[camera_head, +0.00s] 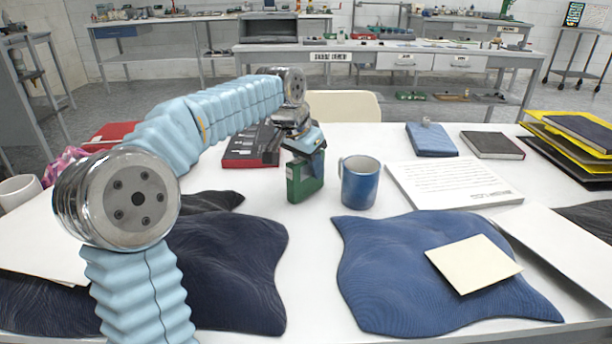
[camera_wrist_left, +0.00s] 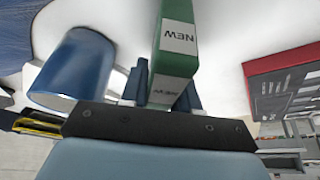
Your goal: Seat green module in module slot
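The green module (camera_head: 305,180) is a small upright box at the middle of the table in the head view. In the left wrist view the green module (camera_wrist_left: 176,50) carries white "NEW" labels. My left gripper (camera_head: 306,152) is shut on its upper end, with a blue fingertip on either side. I cannot tell whether the module's bottom touches the table. A red and black unit (camera_head: 252,147) lies to the left of the module, apart from it; it also shows at the right of the left wrist view (camera_wrist_left: 285,85). I cannot make out the slot itself. My right gripper is not in view.
A blue mug (camera_head: 360,184) stands close to the right of the module. A blue cloth (camera_head: 385,270) and a dark cloth (camera_head: 240,275) lie in front. A white document (camera_head: 450,184) lies right. The white table is clear just in front of the module.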

